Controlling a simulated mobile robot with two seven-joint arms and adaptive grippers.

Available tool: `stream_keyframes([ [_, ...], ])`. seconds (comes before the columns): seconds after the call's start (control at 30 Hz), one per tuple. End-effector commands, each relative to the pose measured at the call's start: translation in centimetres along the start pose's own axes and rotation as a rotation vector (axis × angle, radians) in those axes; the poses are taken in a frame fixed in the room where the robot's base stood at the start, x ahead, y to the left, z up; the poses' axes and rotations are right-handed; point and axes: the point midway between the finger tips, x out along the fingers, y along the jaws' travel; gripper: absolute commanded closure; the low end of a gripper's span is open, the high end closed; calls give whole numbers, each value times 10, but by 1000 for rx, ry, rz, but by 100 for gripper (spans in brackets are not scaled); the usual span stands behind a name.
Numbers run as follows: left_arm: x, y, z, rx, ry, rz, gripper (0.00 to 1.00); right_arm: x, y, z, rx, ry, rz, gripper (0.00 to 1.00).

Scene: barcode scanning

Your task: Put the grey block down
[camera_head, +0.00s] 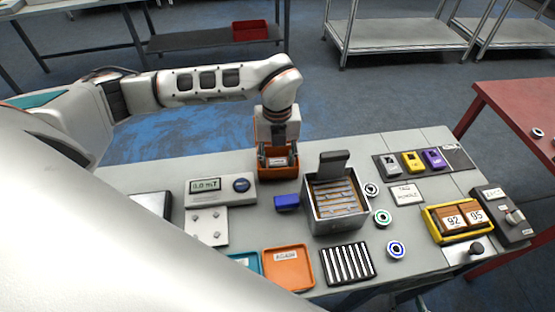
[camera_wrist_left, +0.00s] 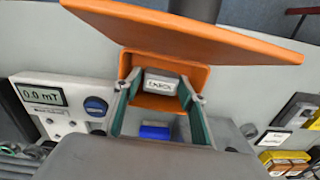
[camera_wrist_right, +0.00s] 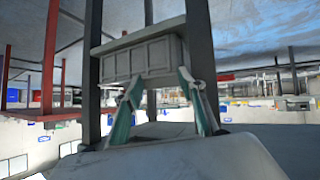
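The grey block (camera_wrist_left: 161,83), with a white label on its face, sits inside the orange bin (camera_wrist_left: 158,103) in the left wrist view. In the head view the label of the block (camera_head: 278,161) shows between the fingers, within the orange bin (camera_head: 278,173). My left gripper (camera_head: 278,158) points down into this bin. Its fingers (camera_wrist_left: 160,80) stand on both sides of the block, seemingly with a slight gap; contact is hard to tell. My right gripper (camera_wrist_right: 158,82) is open and empty, away from the table; it is not in the head view.
A blue block (camera_head: 287,202) lies in front of the bin. A metal box (camera_head: 337,222) with slats stands right of it, a meter (camera_head: 221,190) to the left. An orange tray (camera_head: 288,268) and a striped plate (camera_head: 347,263) lie nearer. My white arm covers the lower left.

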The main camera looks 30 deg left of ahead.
Motion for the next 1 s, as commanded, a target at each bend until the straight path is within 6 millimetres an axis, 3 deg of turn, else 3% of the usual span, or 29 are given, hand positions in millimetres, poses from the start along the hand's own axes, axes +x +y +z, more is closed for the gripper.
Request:
stream_keyframes([
  [0.33, -10, 0, 0, 0, -1, -1, 59, -2, 0, 0, 0, -8, 0, 60],
  [0.57, -53, -1, 1, 1, -4, -4, 59, -3, 4, 11, 4, -34, 10, 60],
  [0.8, -99, -1, 1, 0, -3, -2, 59, -3, 4, 8, 8, -29, 12, 60],
  [1.0, -119, 0, 0, 0, -1, -1, 59, -3, 5, 7, 9, -26, 12, 60],
])
